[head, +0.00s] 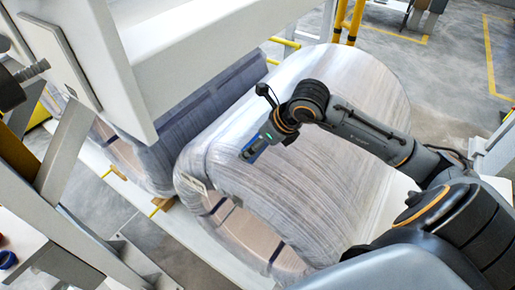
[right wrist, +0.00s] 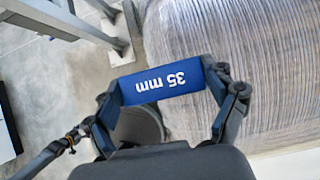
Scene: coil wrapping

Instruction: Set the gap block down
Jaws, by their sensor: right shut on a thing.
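The gap block (right wrist: 162,83) is a blue bar with upside-down white "35 mm" lettering in the right wrist view. My right gripper (right wrist: 165,88) is shut on it, with one finger at each end. In the head view my right arm comes in from the right, and the gripper (head: 256,145) is in front of the large wrapped coil (head: 330,110). Only a small blue patch of the block (head: 249,154) shows there. The block appears held in the air; I cannot tell its distance from the coil. My left gripper is not in view.
A second wrapped coil (head: 190,125) lies at the left, with a narrow gap between the two. A white machine frame (head: 200,45) crosses the upper left. Yellow posts (head: 347,20) stand behind. A small blue ring (head: 7,260) is at the lower left. Grey floor lies open at the upper right.

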